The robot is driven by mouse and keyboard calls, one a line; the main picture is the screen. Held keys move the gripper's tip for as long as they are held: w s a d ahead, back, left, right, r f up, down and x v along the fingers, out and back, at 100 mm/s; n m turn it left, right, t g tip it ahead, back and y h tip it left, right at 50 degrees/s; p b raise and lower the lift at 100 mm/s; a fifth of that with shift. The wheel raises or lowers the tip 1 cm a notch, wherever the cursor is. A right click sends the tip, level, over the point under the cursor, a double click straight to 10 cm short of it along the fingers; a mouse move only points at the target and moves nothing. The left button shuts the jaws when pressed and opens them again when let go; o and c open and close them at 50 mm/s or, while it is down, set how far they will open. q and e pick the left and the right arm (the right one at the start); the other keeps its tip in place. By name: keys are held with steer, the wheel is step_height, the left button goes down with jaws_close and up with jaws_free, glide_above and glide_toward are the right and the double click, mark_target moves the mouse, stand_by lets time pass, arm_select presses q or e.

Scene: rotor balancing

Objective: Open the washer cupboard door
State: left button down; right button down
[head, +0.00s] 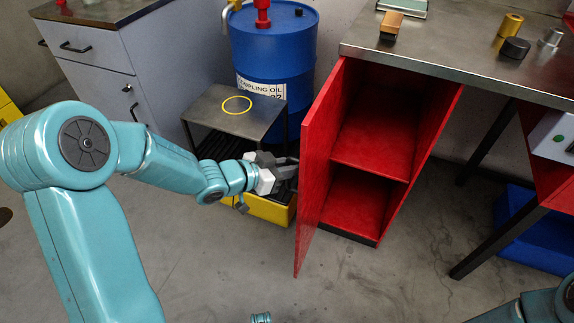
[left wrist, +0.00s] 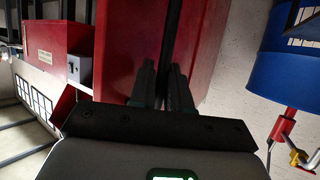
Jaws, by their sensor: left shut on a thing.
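The red washer cupboard (head: 375,145) stands under the metal bench top. Its door (head: 315,170) stands open, swung out from the left side of the cupboard, and the inside with one shelf shows empty. My left gripper (head: 287,168) is at the outer face of the door. In the left wrist view the left gripper (left wrist: 163,88) is shut on a dark upright bar (left wrist: 172,35), apparently the door handle, in front of the red door (left wrist: 125,50). The handle is hidden by the gripper in the head view.
A blue oil drum (head: 272,55) and a small metal stand (head: 215,115) with a yellow ring (head: 237,105) are left of the door. A yellow tray (head: 268,209) is low beside the gripper. The floor in front (head: 220,265) is clear.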

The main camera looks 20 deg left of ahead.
arm_select(q)
steer(key=c, duration=1.4)
jaws_free()
steer(key=shift+c, duration=0.2)
steer(key=p+v, duration=0.5)
steer(key=v, duration=1.1)
steer(key=shift+s, duration=0.25)
